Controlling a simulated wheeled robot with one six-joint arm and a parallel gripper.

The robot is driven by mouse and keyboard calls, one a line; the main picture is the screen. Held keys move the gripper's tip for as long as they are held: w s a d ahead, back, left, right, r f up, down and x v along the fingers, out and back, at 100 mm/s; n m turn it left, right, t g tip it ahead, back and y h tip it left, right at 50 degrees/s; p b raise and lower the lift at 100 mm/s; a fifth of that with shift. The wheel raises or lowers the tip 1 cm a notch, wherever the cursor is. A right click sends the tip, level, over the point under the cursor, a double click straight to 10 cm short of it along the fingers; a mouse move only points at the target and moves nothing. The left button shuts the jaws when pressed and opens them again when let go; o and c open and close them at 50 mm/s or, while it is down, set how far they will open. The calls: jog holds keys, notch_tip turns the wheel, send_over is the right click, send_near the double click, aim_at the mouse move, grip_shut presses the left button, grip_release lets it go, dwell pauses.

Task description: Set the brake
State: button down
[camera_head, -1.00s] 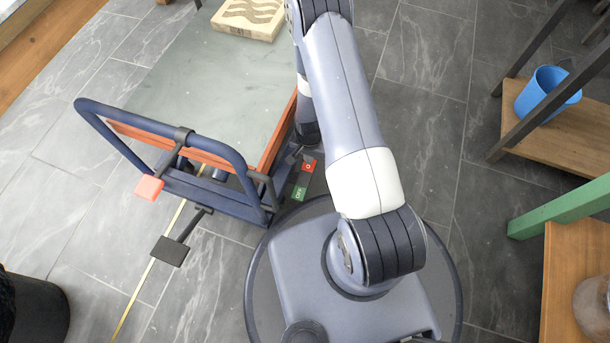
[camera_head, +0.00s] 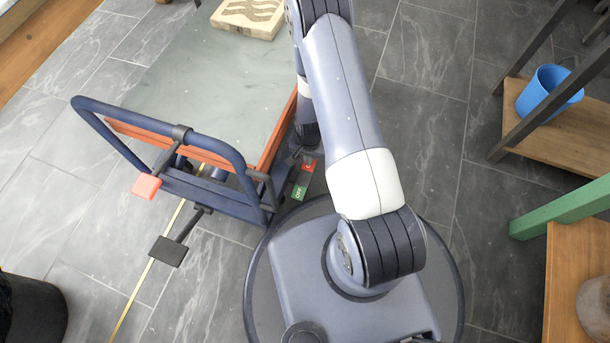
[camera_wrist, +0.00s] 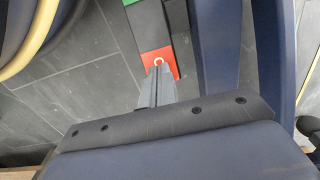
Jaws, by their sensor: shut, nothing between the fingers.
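The cart (camera_head: 215,85) has a grey top, orange sides and a dark blue push handle (camera_head: 150,130). At its near right corner lies a small label plate with a green part marked OFF (camera_head: 299,193) and a red part (camera_head: 308,166). In the wrist view the red part (camera_wrist: 150,57) lies just ahead of my gripper (camera_wrist: 159,72), whose fingers are shut and empty and overlap it in the picture. Contact cannot be told. A black bar (camera_wrist: 178,28) runs beside the plate; whether it is the brake lever is unclear. My arm partly hides this corner in the head view.
A red block (camera_head: 146,186) and a black pedal-like pad (camera_head: 167,251) stick out from the cart's near end. A carved block (camera_head: 248,15) lies on its top. A wooden shelf with a blue bucket (camera_head: 548,90) stands right. Grey floor (camera_head: 425,110) is clear between.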

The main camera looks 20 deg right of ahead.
jog(key=shift+f+b, duration=1.05)
jog(key=shift+f, duration=0.2)
dwell(0.3)
jog(key=shift+r, duration=0.15)
jog(key=shift+r+p, duration=2.3)
jog(key=shift+r, duration=1.15)
jog(key=shift+f, duration=0.15)
jog(key=shift+f+b, duration=2.15)
jog(key=shift+f, duration=1.15)
jog(key=shift+f, duration=0.25)
notch_tip(320, 180, up, 7)
jog(key=p, duration=0.5)
jog(key=shift+f, duration=0.2)
